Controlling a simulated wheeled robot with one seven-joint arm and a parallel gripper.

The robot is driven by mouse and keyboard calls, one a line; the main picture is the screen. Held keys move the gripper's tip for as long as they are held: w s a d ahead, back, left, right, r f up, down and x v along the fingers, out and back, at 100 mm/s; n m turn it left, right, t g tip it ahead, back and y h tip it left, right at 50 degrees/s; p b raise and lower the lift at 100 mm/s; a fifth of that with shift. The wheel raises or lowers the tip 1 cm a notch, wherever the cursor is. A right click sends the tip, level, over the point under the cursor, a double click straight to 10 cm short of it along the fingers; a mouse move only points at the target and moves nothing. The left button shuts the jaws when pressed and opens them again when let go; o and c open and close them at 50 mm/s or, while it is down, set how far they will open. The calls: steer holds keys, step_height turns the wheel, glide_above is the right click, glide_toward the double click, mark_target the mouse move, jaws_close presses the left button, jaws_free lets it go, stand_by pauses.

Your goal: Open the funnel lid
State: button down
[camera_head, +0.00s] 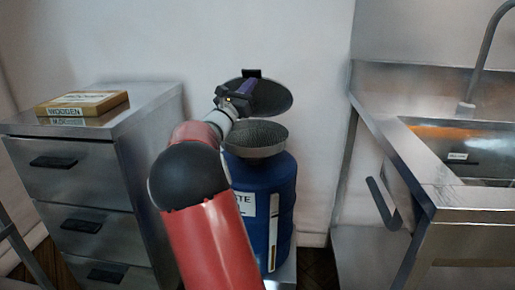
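The funnel (262,150) is a grey mesh bowl on top of a blue drum (280,192) that bears a white label. Its dark round lid (273,97) stands raised and tilted above the bowl, with a gap between them. A small black tab shows at the lid's top edge. My gripper (240,92) is at the left part of the lid, by a purple piece (268,90) that may be the lid's handle. The fingers are small and dark here, so I cannot tell whether they grip it. My red arm hides the drum's left side.
A steel drawer cabinet (70,172) stands on the left with a box (82,103) on top. A steel sink counter (440,195) with a tap (484,60) and a black handle (384,203) is on the right. A wall is close behind the drum.

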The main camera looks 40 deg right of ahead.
mark_target(246, 75)
steer(key=shift+w+d+r, duration=0.7)
steer(key=shift+d+r, duration=0.1)
steer(key=shift+r, duration=0.15)
steer(key=shift+w+d+r, duration=0.65)
steer(key=shift+d+r, duration=0.15)
steer(key=shift+r, duration=0.1)
steer(key=shift+w+d+r, duration=0.65)
steer(key=shift+w+d, duration=0.1)
steer(key=shift+d, duration=0.1)
steer(key=shift+w+d+r, duration=0.6)
steer(key=shift+w+d, duration=0.1)
steer(key=shift+d, duration=0.15)
